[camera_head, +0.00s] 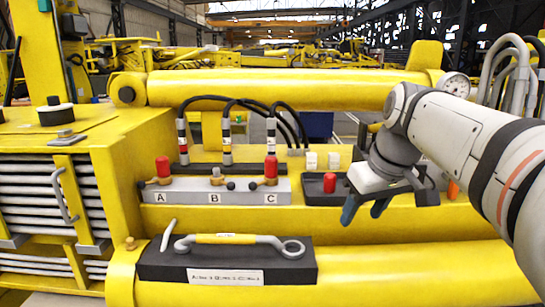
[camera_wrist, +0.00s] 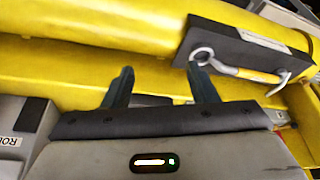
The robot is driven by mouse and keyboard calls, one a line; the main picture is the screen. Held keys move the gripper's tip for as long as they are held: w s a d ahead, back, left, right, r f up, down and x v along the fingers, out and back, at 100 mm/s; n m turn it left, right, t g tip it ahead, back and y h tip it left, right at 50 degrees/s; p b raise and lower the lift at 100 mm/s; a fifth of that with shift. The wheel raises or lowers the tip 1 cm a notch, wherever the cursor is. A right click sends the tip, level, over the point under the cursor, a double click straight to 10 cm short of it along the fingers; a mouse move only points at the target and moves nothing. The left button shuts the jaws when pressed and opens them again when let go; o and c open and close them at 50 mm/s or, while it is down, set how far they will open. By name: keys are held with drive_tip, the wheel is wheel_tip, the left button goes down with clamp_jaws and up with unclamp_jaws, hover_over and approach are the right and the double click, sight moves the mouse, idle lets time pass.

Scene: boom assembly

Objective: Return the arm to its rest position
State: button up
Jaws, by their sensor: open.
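My gripper (camera_head: 364,208) is at the right of the head view, hanging from my white arm in front of the black tray on the yellow boom. Its two dark fingers are apart with nothing between them. In the wrist view the gripper (camera_wrist: 160,82) also shows open and empty, with the yellow boom beyond the fingertips.
A black holder (camera_head: 160,268) carries a yellow-handled tool (camera_head: 225,239) on the lower boom; the tool also shows in the wrist view (camera_wrist: 245,73). A valve block (camera_head: 240,197) marked A, B, C has red caps and hoses. The black tray (camera_head: 318,198) holds a red cap.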

drive_tip(key=s+a+f+m, duration=0.1)
drive_tip(key=s+f+m, duration=0.1)
drive_tip(key=s+f, duration=0.4)
drive_tip(key=s+f+m+h, duration=0.1)
drive_tip(key=s+f+m, duration=0.1)
drive_tip(key=s+f, duration=0.5)
wheel_tip(320, 180, down, 6)
drive_tip(key=shift+s+a+r+h+b, duration=0.1)
drive_tip(key=shift+s+a+h+b, duration=0.05)
drive_tip(key=shift+a+h+b, duration=0.2)
